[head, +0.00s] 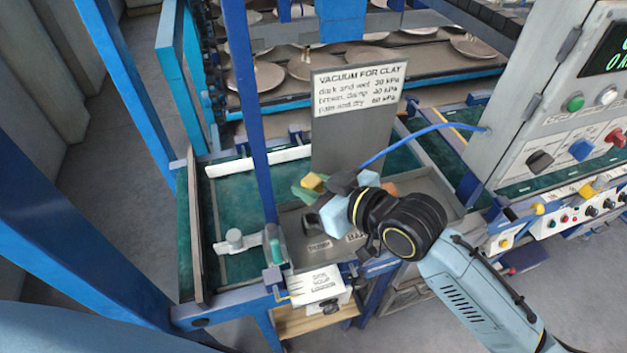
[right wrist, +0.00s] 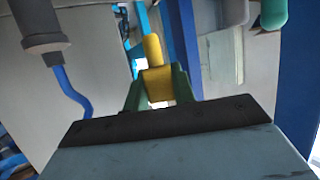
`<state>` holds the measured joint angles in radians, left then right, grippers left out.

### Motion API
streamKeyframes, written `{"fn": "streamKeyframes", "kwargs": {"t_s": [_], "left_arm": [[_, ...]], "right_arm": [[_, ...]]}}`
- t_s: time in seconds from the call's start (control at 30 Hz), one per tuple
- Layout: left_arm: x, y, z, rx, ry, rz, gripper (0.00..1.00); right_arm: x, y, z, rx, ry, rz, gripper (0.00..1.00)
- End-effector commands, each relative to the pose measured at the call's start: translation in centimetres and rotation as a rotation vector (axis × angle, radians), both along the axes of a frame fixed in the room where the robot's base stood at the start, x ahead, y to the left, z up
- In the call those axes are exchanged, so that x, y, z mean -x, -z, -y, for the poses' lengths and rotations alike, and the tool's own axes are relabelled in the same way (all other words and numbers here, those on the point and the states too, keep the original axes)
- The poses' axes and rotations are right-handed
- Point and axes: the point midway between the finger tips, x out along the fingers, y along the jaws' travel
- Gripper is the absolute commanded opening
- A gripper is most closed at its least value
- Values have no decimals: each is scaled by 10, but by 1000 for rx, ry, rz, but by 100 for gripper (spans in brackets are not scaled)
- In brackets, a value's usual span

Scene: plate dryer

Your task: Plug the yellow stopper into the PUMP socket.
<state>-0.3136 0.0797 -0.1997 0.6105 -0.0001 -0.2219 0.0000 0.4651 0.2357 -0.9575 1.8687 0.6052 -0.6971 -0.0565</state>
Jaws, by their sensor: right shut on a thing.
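My right gripper (head: 308,190) is above the grey tray at the middle of the head view. Its green fingers (right wrist: 155,95) are shut on the yellow stopper (right wrist: 157,84), whose rounded tip points away from the gripper in the right wrist view. Part of the stopper (head: 312,181) also shows in the head view. I cannot make out the PUMP socket; the small labels on the tray are too blurred to read, and my right arm hides part of the tray. My left gripper is not in view.
A dark cylindrical fitting (right wrist: 44,25) on a blue hose (right wrist: 72,95) is close to the gripper. An upright sign (head: 350,130) stands behind the tray (head: 440,190). A teal-handled lever (head: 276,250) is at left. A control cabinet (head: 515,110) is at right.

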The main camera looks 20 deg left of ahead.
Motion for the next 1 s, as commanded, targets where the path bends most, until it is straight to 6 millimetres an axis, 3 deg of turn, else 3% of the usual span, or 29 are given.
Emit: {"fn": "streamKeyframes", "kwargs": {"t_s": [0.17, 0.47, 1.0], "left_arm": [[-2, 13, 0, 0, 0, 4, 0], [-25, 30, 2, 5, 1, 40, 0], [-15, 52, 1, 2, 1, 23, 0]], "right_arm": [[0, 12, 0, -1, 1, 1, 4], [0, 29, 0, -1, 1, 1, 4], [0, 59, 0, 0, 1, 0, 4]]}}
